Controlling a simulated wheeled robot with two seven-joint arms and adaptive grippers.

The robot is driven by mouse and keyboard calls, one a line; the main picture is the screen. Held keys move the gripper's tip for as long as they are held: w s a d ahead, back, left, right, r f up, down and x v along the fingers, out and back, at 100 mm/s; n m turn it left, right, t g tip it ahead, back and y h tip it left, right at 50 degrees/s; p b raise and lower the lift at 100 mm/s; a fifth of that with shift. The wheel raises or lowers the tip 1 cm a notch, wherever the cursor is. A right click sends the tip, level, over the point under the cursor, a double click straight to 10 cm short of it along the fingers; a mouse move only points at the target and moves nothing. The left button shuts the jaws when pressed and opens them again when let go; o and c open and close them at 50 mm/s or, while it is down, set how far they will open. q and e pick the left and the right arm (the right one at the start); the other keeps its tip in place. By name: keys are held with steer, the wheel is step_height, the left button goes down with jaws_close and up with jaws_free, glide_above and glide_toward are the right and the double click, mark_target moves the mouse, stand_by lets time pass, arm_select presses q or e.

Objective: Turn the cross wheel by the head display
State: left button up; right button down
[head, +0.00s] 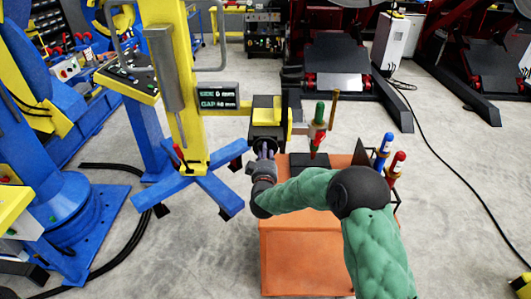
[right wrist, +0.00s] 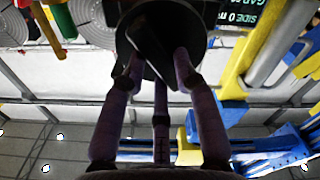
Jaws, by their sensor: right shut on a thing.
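The head display (head: 217,96) is a small dark screen with green text beside the yellow mast. Right of it is the black and yellow head (head: 266,112). The dark cross wheel (head: 280,140) shows only in part under this head, above my right gripper. My right gripper (head: 265,153) is at the wheel with its fingers shut on it. In the right wrist view the fingers (right wrist: 155,70) reach up to the dark round wheel (right wrist: 150,35), and part of the display (right wrist: 265,15) shows. The wheel's arms are mostly hidden by the fingers. My left gripper is not in view.
The yellow mast (head: 172,90) stands on blue crossed feet (head: 195,185). A control panel (head: 128,80) is at its left. An orange cabinet (head: 290,245) is below my right arm, with blue and red bottles (head: 390,158) at its right. A cable crosses the open floor at right.

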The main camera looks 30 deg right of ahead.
stand_by(0.3)
steer(key=c, duration=0.9)
jaws_free()
steer(key=shift+c, duration=0.2)
steer(key=v, duration=1.2)
